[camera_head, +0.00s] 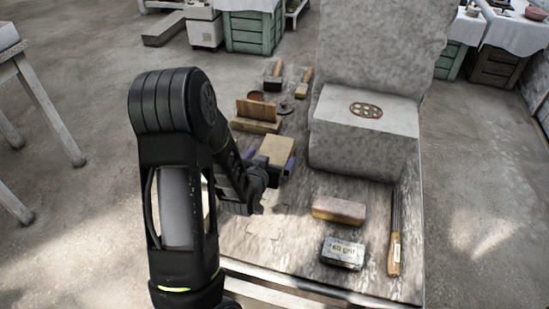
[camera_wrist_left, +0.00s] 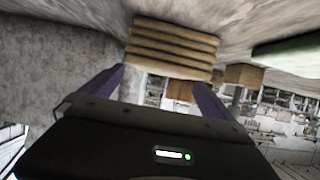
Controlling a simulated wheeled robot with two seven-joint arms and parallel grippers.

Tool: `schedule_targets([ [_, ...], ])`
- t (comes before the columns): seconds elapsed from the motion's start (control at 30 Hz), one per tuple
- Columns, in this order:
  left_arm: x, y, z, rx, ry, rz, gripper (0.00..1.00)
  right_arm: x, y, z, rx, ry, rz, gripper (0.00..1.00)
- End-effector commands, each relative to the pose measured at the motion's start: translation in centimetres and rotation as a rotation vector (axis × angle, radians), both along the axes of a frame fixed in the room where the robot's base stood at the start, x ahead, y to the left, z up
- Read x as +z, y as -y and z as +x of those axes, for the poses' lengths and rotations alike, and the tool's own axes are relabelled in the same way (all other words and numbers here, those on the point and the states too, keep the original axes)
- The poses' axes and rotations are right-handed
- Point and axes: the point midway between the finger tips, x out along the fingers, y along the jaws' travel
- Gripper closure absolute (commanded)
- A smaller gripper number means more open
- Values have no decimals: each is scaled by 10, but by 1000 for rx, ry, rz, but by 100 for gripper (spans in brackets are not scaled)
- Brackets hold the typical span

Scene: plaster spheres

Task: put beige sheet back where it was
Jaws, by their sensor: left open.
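My left gripper (camera_head: 270,158) is low over the workbench in the head view. Its purple fingers are apart, one on each side of a flat beige piece (camera_head: 278,149). I cannot tell whether they touch it. Pale beige sheets (camera_head: 262,227) lie flat on the bench nearer me, partly behind my left arm. In the left wrist view, the gripper (camera_wrist_left: 160,88) is open, with a ribbed wooden piece (camera_wrist_left: 172,45) beyond the fingertips. No sheet shows clearly held there. My right gripper is not in view.
A wooden holder (camera_head: 256,115) stands just beyond the gripper. A large stone block (camera_head: 362,140) stands to the right. A pinkish block (camera_head: 339,209), a dark labelled block (camera_head: 343,252) and a wooden-handled tool (camera_head: 395,240) lie at the front right. Brushes (camera_head: 273,77) lie at the back.

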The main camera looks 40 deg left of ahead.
Motion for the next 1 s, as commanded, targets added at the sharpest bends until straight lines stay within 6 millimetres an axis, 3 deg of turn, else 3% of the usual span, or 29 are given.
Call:
schedule_targets([
  [0.43,-22,-17,41,-2,0,1,0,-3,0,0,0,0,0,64],
  [1.0,-22,-18,43,0,0,0,0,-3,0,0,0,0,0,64],
])
